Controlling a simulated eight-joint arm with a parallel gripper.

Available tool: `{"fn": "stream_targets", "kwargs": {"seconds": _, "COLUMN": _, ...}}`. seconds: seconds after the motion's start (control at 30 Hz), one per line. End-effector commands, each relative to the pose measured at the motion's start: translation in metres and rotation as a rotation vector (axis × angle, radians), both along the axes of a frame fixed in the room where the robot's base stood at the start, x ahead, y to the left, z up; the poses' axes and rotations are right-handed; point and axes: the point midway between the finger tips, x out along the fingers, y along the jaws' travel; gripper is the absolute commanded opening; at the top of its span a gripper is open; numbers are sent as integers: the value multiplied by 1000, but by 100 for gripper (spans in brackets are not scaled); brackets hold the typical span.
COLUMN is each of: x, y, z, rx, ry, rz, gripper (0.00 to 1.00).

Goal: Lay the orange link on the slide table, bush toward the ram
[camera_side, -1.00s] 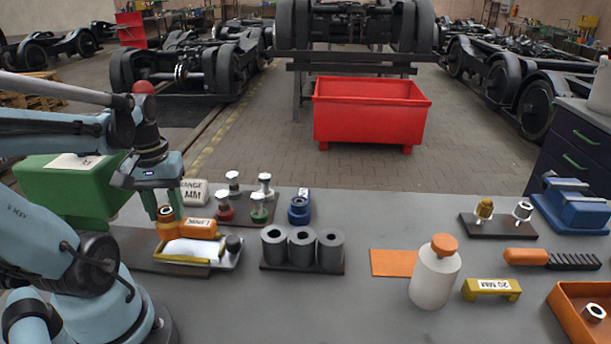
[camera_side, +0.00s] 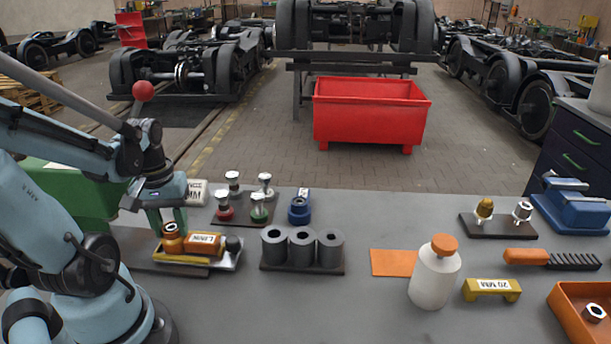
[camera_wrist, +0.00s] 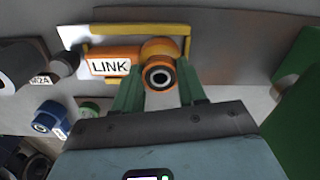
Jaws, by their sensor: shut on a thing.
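The orange link (camera_side: 205,243), labelled LINK, has a round bush (camera_side: 172,242) at its left end. My gripper (camera_side: 172,225) is shut on the link at the bush end; its green fingers flank the bush in the wrist view (camera_wrist: 160,84). The link (camera_wrist: 112,64) lies low over the silver slide table (camera_side: 230,261), beside its yellow rail (camera_wrist: 140,28). I cannot tell whether it touches the surface. A dark round piece (camera_side: 234,244), perhaps the ram, is at the table's right end. The bush is at the end away from that piece.
A green box (camera_side: 70,190) is at the left. A white bottle (camera_side: 435,275) stands farther right; the front middle is clear.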

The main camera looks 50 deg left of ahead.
Motion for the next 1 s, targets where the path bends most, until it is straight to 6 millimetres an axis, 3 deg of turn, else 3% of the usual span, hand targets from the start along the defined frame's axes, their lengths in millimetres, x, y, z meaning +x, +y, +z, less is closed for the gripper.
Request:
{"fn": "stream_targets", "kwargs": {"seconds": 0.03, "x": 0, "y": 0, "z": 0, "rx": 0, "ry": 0, "rz": 0, "gripper": 44}}
{"fn": "stream_targets", "kwargs": {"seconds": 0.2, "x": 0, "y": 0, "z": 0, "rx": 0, "ry": 0, "rz": 0, "gripper": 66}}
{"fn": "stream_targets", "kwargs": {"seconds": 0.63, "x": 0, "y": 0, "z": 5, "rx": 0, "ry": 0, "rz": 0, "gripper": 66}}
{"fn": "stream_targets", "kwargs": {"seconds": 1.0, "x": 0, "y": 0, "z": 42, "rx": 0, "ry": 0, "rz": 0, "gripper": 66}}
